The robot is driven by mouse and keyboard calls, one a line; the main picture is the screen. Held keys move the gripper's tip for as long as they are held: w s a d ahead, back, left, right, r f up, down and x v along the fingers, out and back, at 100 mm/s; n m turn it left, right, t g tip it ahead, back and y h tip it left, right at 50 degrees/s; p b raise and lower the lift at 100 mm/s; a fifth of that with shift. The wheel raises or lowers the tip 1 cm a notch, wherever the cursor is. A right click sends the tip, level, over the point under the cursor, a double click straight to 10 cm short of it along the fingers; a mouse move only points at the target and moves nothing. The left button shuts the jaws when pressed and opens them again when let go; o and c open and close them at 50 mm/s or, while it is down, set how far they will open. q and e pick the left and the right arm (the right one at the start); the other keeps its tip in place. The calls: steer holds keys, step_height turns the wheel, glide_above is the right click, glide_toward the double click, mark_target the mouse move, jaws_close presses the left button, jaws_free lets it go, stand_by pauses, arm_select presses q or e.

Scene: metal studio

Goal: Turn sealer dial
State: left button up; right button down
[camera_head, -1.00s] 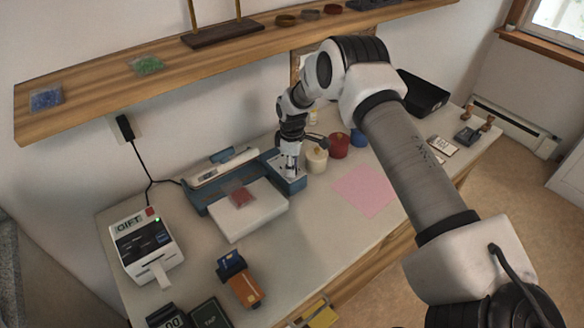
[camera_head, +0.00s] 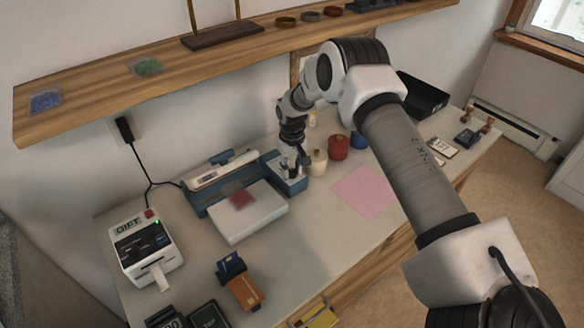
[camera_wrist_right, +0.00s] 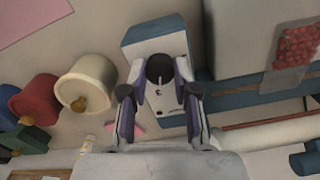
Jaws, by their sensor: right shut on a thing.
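The sealer (camera_head: 213,191) is a blue machine with a white bar, on the white table. Its dial (camera_wrist_right: 160,70) is a dark round knob with a light pointer mark, on a pale plate atop the blue control box (camera_wrist_right: 145,32). My right gripper (camera_wrist_right: 158,84) is shut on the dial, one finger on each side of it. In the head view my right gripper (camera_head: 291,168) reaches down onto the control box (camera_head: 292,186), and its fingers hide the dial there. My left gripper is out of view.
A cream spool (camera_head: 317,161) and a red spool (camera_head: 338,147) stand close beside the control box. A white platform (camera_head: 247,220) with a red packet (camera_head: 241,198) is in front of the sealer. A label printer (camera_head: 145,246) is at left. A shelf (camera_head: 180,72) hangs above.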

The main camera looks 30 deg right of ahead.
mark_target(292, 171)
steer(key=shift+s+f+m, duration=0.15)
steer(key=shift+m, duration=0.6)
steer(key=shift+s+f+m, duration=0.1)
steer(key=shift+m, duration=0.65)
steer(key=c, duration=0.9)
jaws_free()
steer(key=shift+w, duration=0.1)
steer(key=shift+o, duration=0.2)
steer(key=shift+r, duration=0.1)
steer(key=shift+w, duration=0.1)
step_height(292, 171, up, 12)
